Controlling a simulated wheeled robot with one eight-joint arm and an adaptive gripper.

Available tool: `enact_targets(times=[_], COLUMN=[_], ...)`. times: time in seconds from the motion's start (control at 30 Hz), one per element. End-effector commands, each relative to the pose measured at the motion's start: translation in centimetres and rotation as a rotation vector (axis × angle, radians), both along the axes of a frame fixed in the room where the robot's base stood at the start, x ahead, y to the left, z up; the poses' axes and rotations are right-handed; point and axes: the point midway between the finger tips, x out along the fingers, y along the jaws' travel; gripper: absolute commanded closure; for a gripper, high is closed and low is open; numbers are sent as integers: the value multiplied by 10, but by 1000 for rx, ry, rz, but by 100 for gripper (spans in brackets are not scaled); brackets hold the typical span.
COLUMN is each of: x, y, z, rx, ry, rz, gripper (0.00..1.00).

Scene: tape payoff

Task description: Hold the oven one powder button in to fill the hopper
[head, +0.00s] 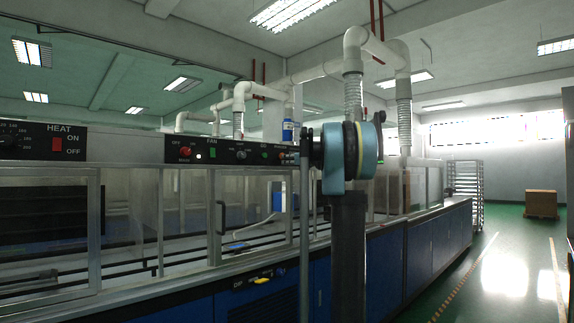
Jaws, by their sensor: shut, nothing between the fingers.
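The long oven line has a black control panel (228,151) with a red button, small knobs and green lights; its labels are mostly too small to read. I cannot tell which control is the powder button. My arm, with a light blue and black joint, stands in front of the panel's right end. My gripper (290,158) is a small dark shape at that end, shut and empty. I cannot tell whether its tips touch the panel. A blue and white container (287,131) sits just above the panel there; I cannot tell whether it is the hopper.
A second panel marked HEAT (43,141) with a red switch is at the left. Clear guards (185,210) run along the line above blue cabinets (375,270). White ducts (300,75) rise behind. Green floor is free at the right, with a rack (468,190) and a carton (541,204) beyond.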

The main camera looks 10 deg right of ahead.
Motion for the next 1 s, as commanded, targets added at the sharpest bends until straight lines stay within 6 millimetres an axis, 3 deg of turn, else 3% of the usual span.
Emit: enact_targets(times=[0.67, 1.0], x=[0, -25], y=[1, -16], z=[0, -1], rx=[0, 1], ry=[0, 1], rz=[3, 11], gripper=[100, 100])
